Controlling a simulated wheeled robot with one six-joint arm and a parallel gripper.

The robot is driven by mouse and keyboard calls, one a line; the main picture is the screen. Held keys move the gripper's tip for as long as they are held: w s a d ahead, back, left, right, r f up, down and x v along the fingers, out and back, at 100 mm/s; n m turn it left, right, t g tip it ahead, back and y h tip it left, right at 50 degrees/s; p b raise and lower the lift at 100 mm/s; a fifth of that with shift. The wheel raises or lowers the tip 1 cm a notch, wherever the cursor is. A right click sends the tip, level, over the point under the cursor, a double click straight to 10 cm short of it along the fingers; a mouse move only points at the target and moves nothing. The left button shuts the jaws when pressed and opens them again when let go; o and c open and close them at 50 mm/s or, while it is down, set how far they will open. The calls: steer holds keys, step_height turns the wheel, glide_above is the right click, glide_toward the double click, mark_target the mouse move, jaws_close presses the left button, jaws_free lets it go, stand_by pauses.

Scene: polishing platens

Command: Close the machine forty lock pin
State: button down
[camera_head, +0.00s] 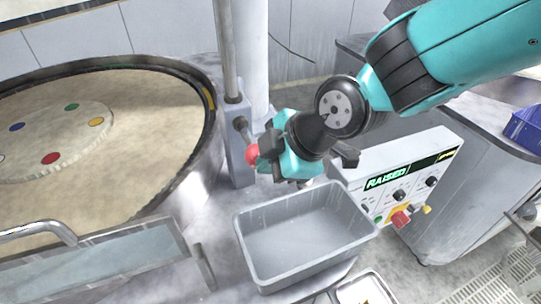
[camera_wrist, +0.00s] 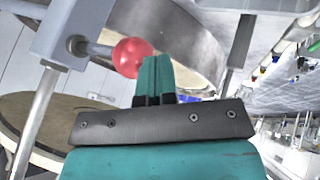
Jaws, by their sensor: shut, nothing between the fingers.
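The lock pin shows as a red ball knob (camera_head: 252,154) on a short metal rod, set in a grey block (camera_head: 239,137) on the upright post beside the round platen. In the wrist view the red knob (camera_wrist: 131,57) is just left of my fingertips, and its rod runs left into the grey block (camera_wrist: 66,32). My gripper (camera_wrist: 154,72) is shut and empty, with its teal fingers together. The fingertips are close beside the knob and overlap its right edge in the picture. I cannot tell whether they touch it.
A grey open bin (camera_head: 300,232) stands below my gripper. A control panel (camera_head: 405,172) reading "RAISED" is to the right. The large round platen (camera_head: 150,88), with coloured dots on its disc, fills the left. A blue bin (camera_head: 525,128) is at the far right.

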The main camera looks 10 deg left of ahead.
steer(key=w+a, duration=0.1)
steer(key=w, duration=0.1)
steer(key=w+a+b, duration=0.1)
steer(key=w+a, duration=0.1)
steer(key=shift+w+f, duration=0.1)
steer(key=shift+w+a, duration=0.1)
steer(key=shift+w, duration=0.15)
steer(key=shift+r, duration=0.2)
steer(key=shift+b, duration=0.3)
steer(key=s+d+r+b, duration=0.4)
steer(key=s+d+r, duration=0.1)
steer(key=d+r, duration=0.3)
steer(key=s+d+f+m+g+h, duration=0.1)
steer(key=s+d+f+m, duration=0.2)
steer(key=s+d+m, duration=0.3)
steer(key=s+d+f+m+g+h, duration=0.1)
steer(key=s+d+f+m, duration=0.2)
steer(key=s+d+m, duration=0.3)
steer(key=d+m, duration=0.4)
steer(key=d, duration=0.2)
steer(key=shift+s+d+f+h, duration=0.2)
steer(key=shift+f+h, duration=0.1)
steer(key=shift+h, duration=0.1)
